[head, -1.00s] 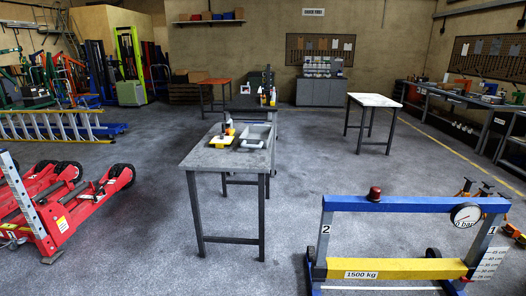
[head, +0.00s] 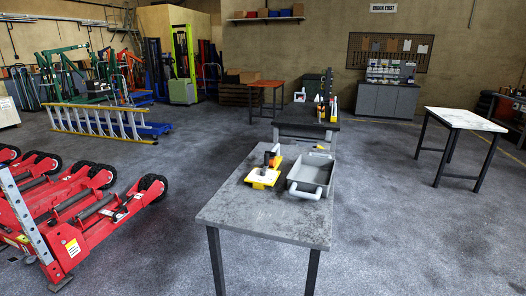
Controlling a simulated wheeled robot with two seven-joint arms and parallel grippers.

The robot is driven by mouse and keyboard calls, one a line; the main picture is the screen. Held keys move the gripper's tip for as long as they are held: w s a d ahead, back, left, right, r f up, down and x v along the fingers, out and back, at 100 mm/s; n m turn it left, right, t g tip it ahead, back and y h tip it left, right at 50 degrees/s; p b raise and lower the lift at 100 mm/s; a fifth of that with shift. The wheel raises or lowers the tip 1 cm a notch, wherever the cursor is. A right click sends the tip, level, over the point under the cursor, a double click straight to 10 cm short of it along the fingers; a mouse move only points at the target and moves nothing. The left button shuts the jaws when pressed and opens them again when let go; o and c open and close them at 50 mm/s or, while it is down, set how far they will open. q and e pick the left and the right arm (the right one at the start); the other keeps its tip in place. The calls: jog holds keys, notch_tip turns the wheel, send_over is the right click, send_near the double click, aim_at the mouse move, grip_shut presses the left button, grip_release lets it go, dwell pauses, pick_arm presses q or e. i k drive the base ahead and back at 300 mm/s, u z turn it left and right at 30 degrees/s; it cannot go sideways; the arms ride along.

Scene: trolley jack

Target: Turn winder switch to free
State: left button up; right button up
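No part marked as a winder switch can be made out in the head view. A small yellow device (head: 262,178) with dark upright parts and a white part lies on the near grey table (head: 262,222); I cannot tell whether it is the winder, and no switch position is readable. A grey tray (head: 310,174) with a light handle at its front sits just right of it. Neither of my grippers is in view.
Red jacks (head: 82,212) stand on the floor at the left. A yellow ladder (head: 100,122) lies behind them. A dark table (head: 306,125) stands behind the near one. A white-topped table (head: 466,119) is at the right. Floor between the tables is clear.

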aim_at(272, 153)
jog(key=u, duration=1.35)
jog(key=i, duration=3.6)
jog(key=z, duration=4.3)
